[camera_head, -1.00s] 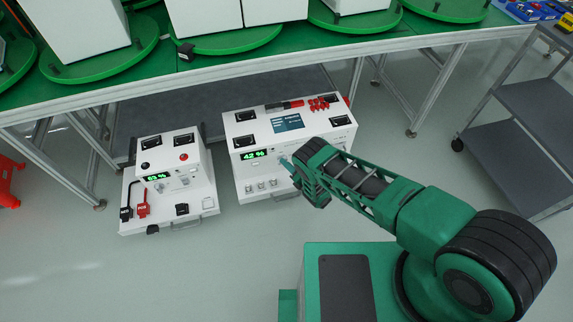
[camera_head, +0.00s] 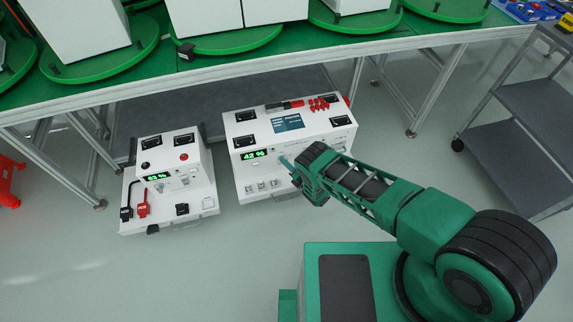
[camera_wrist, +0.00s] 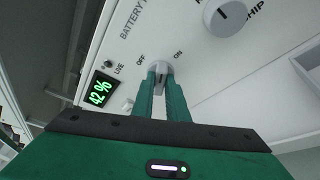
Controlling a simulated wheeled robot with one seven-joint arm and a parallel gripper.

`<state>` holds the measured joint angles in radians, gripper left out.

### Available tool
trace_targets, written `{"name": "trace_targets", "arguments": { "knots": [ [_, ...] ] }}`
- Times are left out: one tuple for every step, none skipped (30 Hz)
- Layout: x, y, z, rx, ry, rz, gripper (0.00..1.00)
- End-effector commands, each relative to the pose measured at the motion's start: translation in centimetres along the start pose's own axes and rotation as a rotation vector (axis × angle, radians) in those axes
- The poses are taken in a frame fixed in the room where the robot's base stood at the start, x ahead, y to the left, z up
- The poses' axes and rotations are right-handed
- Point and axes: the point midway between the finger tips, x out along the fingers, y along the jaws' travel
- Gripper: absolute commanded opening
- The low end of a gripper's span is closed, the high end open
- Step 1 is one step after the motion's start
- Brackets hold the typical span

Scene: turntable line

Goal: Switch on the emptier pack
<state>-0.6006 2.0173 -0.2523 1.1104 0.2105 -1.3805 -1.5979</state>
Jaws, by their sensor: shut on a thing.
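Two white battery packs stand on the floor. The right pack (camera_head: 333,141) has a green display (camera_head: 254,154) reading 42 %. The left pack (camera_head: 168,139) has a display (camera_head: 158,177) that looks like 93 %. My gripper (camera_head: 285,160) is at the front panel of the right pack. In the wrist view my gripper (camera_wrist: 160,95) is shut on the OFF/ON switch knob (camera_wrist: 160,67), below its labels. The fingers partly hide the knob, and I cannot tell which label it points to. The LIVE lamp (camera_wrist: 108,65) beside it looks dark.
A larger rotary knob (camera_wrist: 226,16), partly labelled SHIP, is at the upper right of the wrist view. A green-topped bench (camera_head: 290,52) with turntables stands behind the packs. A grey cart (camera_head: 515,130) is at the right. Floor left of my base is clear.

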Motion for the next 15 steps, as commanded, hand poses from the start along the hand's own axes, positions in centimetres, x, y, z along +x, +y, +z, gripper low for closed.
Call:
{"name": "trace_targets", "arguments": {
  "knots": [
    [-0.10, -0.26, 0.06, 0.016, 0.000, 0.003, 0.00],
    [-0.09, -0.26, 0.07, 0.024, 0.000, 0.006, 0.00],
    [-0.10, -0.26, 0.07, 0.031, 0.000, 0.008, 0.00],
    [-0.10, -0.27, 0.08, 0.033, 0.000, 0.009, 0.00],
    [-0.10, -0.27, 0.09, 0.034, 0.000, 0.009, 0.00],
    [-0.11, -0.28, 0.10, 0.033, 0.000, 0.008, 0.00],
    [-0.12, -0.29, 0.10, 0.033, 0.000, 0.008, 0.00],
    [-0.12, -0.30, 0.11, 0.033, 0.000, 0.008, 0.00],
    [-0.13, -0.32, 0.12, 0.033, 0.000, 0.007, 0.00],
    [-0.13, -0.32, 0.13, 0.033, 0.000, 0.007, 0.00],
    [-0.14, -0.34, 0.13, 0.033, 0.000, 0.007, 0.00],
    [-0.14, -0.34, 0.14, 0.033, -0.001, 0.007, 0.23],
    [-0.15, -0.34, 0.14, 0.032, -0.001, 0.007, 0.30],
    [-0.14, -0.33, 0.14, 0.032, -0.001, 0.007, 0.32],
    [-0.14, -0.31, 0.14, 0.032, -0.001, 0.008, 0.32]
  ]
}}
